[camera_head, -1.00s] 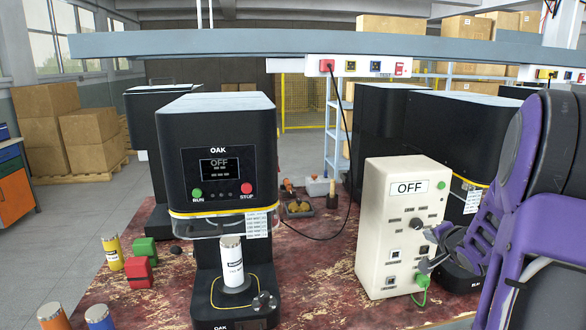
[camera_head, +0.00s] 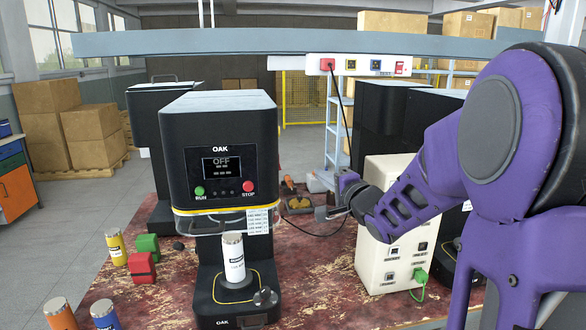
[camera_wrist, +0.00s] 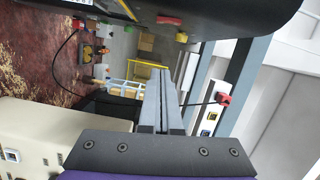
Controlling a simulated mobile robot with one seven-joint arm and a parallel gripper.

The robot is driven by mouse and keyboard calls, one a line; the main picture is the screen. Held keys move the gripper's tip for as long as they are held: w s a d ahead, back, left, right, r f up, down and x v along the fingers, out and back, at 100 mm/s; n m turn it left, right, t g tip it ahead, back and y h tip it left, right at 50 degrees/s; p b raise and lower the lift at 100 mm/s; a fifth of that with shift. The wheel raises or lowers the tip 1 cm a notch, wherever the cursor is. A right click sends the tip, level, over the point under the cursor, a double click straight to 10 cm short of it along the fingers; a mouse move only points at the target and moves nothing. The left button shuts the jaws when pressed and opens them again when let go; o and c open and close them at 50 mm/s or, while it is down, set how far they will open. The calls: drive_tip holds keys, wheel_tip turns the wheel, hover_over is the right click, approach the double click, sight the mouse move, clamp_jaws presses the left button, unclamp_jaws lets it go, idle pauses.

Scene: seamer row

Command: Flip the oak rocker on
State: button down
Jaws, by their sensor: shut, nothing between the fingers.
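The black OAK seamer (camera_head: 222,150) stands left of centre in the head view. Its display (camera_head: 221,167) reads OFF, above a green RUN button (camera_head: 199,191) and a red STOP button (camera_head: 248,186). A white can (camera_head: 233,258) stands on its base. I cannot make out a rocker on it in the head view. My gripper (camera_head: 322,213) is shut and empty, right of the seamer and apart from it in the picture.
An overhead rail (camera_head: 300,43) carries a red socket (camera_head: 327,65) with a hanging black cable. Yellow, green and red items stand left of the seamer. Red table surface shows between seamer and box.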

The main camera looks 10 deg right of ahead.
drive_tip(key=w+a, duration=0.6)
drive_tip(key=w, duration=0.3)
drive_tip(key=shift+w+a+f+b, duration=0.2)
drive_tip(key=shift+w+f+b, duration=0.1)
drive_tip(key=shift+f, duration=0.1)
drive_tip(key=shift+a+f+m, duration=0.15)
drive_tip(key=shift+a+m, duration=0.25)
drive_tip(key=shift+m, duration=0.2)
